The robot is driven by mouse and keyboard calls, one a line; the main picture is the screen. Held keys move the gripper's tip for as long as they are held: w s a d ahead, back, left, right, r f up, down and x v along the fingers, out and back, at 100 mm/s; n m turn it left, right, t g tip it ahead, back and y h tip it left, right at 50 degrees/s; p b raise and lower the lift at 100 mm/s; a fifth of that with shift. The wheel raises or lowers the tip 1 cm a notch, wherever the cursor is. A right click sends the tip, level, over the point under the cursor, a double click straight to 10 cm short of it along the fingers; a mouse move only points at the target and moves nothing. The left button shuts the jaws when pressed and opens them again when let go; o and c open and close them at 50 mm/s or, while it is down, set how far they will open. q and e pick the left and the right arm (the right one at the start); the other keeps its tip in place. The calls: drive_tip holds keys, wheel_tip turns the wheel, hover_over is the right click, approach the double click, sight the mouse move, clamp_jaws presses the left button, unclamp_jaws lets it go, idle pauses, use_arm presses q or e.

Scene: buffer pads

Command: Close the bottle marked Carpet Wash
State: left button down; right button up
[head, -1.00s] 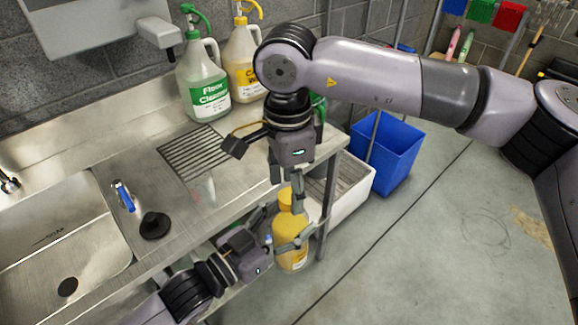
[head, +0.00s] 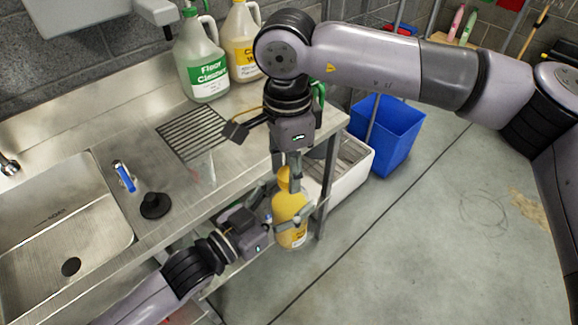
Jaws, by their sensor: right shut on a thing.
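A yellow bottle (head: 288,208) is upright below the counter's front edge, its pale label too small to read. My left gripper (head: 285,210) reaches in from the left with its fingers around the bottle's body, seemingly shut on it. My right gripper (head: 291,180) points down from above, shut on the bottle's yellow cap (head: 283,178). The fingers partly hide the cap, so I cannot tell how it sits on the neck.
A Floor Cleaner jug (head: 203,68) stands beside the yellow-labelled jug. The steel counter (head: 95,160) has a sink (head: 40,225), a blue-handled tap part (head: 123,175) and a black stopper (head: 154,205). A blue bucket (head: 388,140) stands behind right. The floor at right is clear.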

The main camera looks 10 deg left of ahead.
drive_tip(key=c, duration=0.4)
drive_tip(key=shift+o, duration=0.2)
drive_tip(key=m, duration=0.8)
drive_tip(key=shift+w, duration=0.1)
drive_tip(key=o, duration=1.3)
drive_tip(key=shift+r, duration=2.3)
drive_tip(key=shift+c, duration=0.4)
